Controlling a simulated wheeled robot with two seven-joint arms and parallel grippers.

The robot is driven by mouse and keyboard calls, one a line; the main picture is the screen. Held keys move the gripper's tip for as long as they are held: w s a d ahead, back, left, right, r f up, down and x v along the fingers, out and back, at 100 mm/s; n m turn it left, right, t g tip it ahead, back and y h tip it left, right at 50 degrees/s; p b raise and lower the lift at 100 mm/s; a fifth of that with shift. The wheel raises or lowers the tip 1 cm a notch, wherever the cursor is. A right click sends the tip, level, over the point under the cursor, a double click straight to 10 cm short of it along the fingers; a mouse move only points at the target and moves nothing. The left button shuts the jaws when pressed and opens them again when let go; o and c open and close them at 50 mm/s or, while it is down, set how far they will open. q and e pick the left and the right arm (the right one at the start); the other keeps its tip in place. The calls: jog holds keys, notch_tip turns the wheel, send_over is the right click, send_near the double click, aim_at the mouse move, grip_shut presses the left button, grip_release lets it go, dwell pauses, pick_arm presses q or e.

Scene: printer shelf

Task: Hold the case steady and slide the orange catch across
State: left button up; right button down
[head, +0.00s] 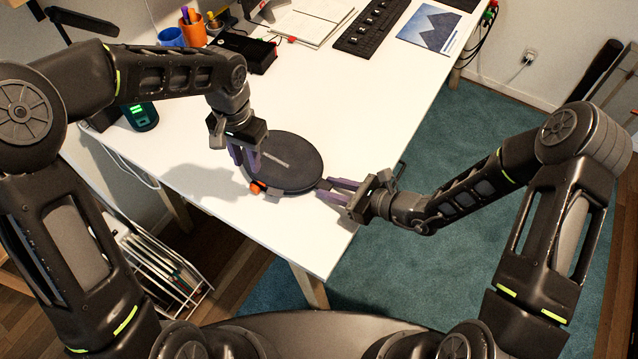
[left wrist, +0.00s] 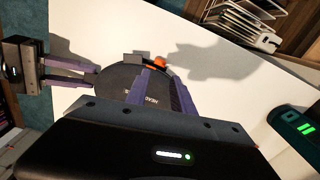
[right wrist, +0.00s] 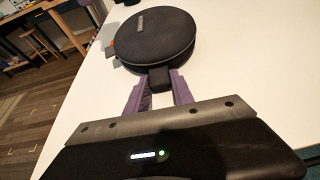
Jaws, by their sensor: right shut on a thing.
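A round black case (head: 285,160) lies flat near the desk's front corner; it also shows in the left wrist view (left wrist: 122,92) and the right wrist view (right wrist: 155,38). The orange catch (head: 257,187) is on its near left rim and shows in the left wrist view (left wrist: 159,62). My right gripper (head: 328,188) is shut on a dark tab (right wrist: 160,78) at the case's edge. My left gripper (head: 247,170) points down at the case's left side, close to the catch. Its fingers look apart with nothing between them; whether they touch the case is unclear.
The white desk (head: 200,180) is clear around the case. A black box (head: 242,52), pen cups (head: 192,32), an open book (head: 310,18) and a keyboard (head: 371,27) are farther back. A dark green-lit device (head: 141,116) stands at the left edge. A wire rack (head: 160,265) is below.

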pick_arm(q)
jog(key=c, duration=0.3)
jog(key=shift+a+f, duration=0.25)
jog(key=shift+a, duration=0.3)
grip_shut()
jog(key=w+a+f+m+t+h, duration=0.1)
jog(key=w+a+m+h, duration=0.1)
jog(key=a+h, duration=0.5)
jog(key=a+m, duration=0.1)
jog(key=a, duration=0.4)
jog(key=shift+w+f, duration=0.15)
jog(key=shift+w, duration=0.15)
